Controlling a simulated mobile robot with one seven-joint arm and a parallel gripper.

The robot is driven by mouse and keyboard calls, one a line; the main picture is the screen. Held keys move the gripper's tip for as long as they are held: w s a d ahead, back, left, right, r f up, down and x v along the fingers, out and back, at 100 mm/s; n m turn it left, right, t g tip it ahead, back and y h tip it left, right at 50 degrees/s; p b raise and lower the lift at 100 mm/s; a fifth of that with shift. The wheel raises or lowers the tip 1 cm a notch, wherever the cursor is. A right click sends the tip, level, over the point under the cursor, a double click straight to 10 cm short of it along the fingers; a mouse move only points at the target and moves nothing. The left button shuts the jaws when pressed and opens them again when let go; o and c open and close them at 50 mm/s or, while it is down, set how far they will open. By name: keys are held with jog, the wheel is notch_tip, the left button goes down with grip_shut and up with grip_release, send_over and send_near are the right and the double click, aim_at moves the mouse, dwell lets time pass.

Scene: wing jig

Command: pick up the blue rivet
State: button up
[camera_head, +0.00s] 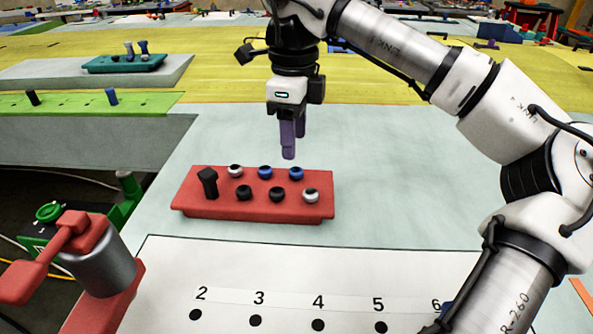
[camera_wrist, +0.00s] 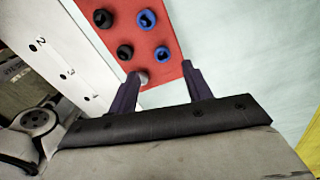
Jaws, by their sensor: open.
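Two blue rivets stand in the back row of a red tray, one in the middle (camera_head: 265,172) and one to its right (camera_head: 296,173). Both also show in the wrist view, as blue rings with dark centres, one farther from my fingers (camera_wrist: 147,19) and one nearer (camera_wrist: 162,53). My gripper (camera_head: 288,150) points down above and behind the tray's right part, with a gap below its fingertips. In the wrist view its two purple fingers (camera_wrist: 160,80) are apart with nothing held between them; a grey-white rivet (camera_wrist: 143,77) shows beside the left fingertip.
The red tray (camera_head: 250,210) also holds black rivets (camera_head: 244,192), white rivets (camera_head: 235,171) and an upright black peg (camera_head: 207,182). A white panel with numbered holes (camera_head: 290,275) lies in front. A red-handled clamp (camera_head: 85,255) stands at left. The pale surface right of the tray is clear.

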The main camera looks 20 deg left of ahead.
aim_at(296, 169)
jog(key=shift+w+d+f+p, duration=0.1)
jog(key=shift+f+p, duration=0.45)
jog(key=shift+f, duration=1.1)
jog(key=shift+w+d+f+p, duration=0.1)
jog(key=shift+f+p, duration=0.45)
jog(key=shift+f, duration=1.1)
jog(key=c, duration=1)
jog(key=shift+c, duration=0.2)
jog(key=shift+r, duration=0.15)
notch_tip(296, 169, up, 20)
jog(key=p, duration=0.1)
